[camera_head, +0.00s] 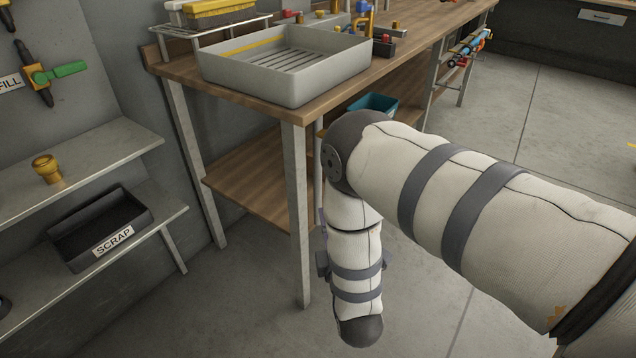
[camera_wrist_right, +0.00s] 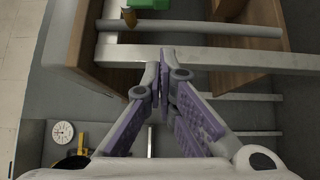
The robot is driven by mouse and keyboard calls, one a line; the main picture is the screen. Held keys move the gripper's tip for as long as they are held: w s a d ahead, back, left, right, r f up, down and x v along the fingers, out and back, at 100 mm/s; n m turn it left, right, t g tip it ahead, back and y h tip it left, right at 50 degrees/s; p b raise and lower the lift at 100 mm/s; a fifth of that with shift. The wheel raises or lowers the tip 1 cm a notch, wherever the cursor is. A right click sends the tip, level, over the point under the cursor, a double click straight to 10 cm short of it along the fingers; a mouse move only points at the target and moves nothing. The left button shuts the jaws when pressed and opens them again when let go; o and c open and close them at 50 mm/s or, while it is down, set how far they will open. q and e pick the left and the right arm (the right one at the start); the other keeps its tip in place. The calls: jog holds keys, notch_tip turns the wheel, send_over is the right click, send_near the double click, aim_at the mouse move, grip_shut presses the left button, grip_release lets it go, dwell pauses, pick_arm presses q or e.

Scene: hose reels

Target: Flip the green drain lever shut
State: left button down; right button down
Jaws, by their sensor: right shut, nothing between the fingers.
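A green lever (camera_head: 66,71) sits on a dark valve with a brass part (camera_head: 38,84), mounted on the grey wall at the far left of the head view. It sticks out to the right. A white label beside it reads "FILL" (camera_head: 9,84); no drain label is readable. My right gripper (camera_wrist_right: 165,57) shows in the right wrist view with its purple-padded fingers closed together and nothing between them. In the head view my right arm hangs down in front of the bench, well away from the lever; its gripper cannot be made out there. My left gripper is out of view.
A wooden bench (camera_head: 171,66) carries a grey tray (camera_head: 334,79). Left of it are wall shelves (camera_head: 84,164) with a brass cup (camera_head: 46,169) and a black SCRAP bin (camera_head: 63,243). The right wrist view shows a gauge (camera_wrist_right: 63,132). Floor (camera_head: 432,312) is open at the right.

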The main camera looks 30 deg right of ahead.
jog(key=shift+w+d, duration=0.1)
jog(key=shift+d, duration=0.05)
jog(key=s+d+x, duration=0.1)
jog(key=d+x, duration=0.1)
jog(key=x, duration=1)
jog(key=shift+w+d+b, duration=0.3)
jog(key=shift+d+b, duration=0.1)
jog(key=shift+d, duration=0.05)
jog(key=shift+r, duration=0.1)
